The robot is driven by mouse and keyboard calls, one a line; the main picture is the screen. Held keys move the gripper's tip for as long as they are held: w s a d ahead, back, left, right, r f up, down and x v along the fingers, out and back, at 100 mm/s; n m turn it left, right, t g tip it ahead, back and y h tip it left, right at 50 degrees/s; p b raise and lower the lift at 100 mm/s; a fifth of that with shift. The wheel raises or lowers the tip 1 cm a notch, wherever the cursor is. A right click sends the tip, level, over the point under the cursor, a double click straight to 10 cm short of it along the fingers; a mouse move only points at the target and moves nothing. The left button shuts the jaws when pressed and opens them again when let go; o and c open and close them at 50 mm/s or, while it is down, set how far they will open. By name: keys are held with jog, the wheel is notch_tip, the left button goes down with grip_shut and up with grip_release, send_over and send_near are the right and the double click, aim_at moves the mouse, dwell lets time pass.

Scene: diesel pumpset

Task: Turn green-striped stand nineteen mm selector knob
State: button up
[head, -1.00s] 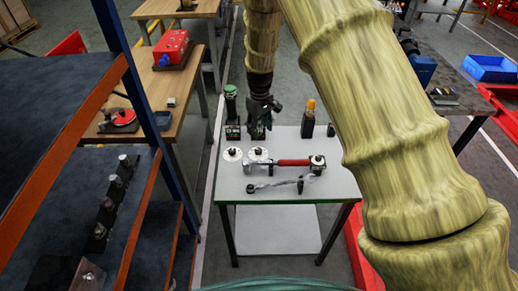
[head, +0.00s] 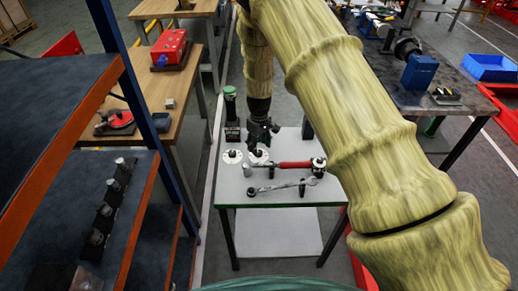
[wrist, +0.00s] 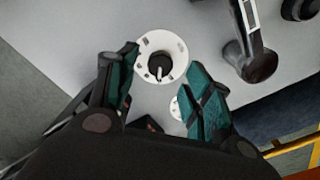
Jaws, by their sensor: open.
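The small grey stand with a green-striped front edge (head: 284,203) is in the middle of the head view. Two white dials with dark knobs sit on its left part, the left dial (head: 232,157) and the right dial (head: 259,156). My gripper (head: 260,146) hangs just above the right dial and partly covers it. In the wrist view my gripper (wrist: 163,95) is open, with a white dial (wrist: 178,46) and its black knob (wrist: 157,66) ahead between the teal fingers. A second white disc (wrist: 176,109) is partly hidden by the right finger. I cannot read the dial marks.
A green-topped dark item (head: 231,107) stands at the back left. A blue-posted shelf (head: 135,75) is close on the left.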

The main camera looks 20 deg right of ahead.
aim_at(259, 152)
jog(key=shift+f+p, duration=0.45)
jog(key=shift+f, duration=1.35)
jog(key=c, duration=1)
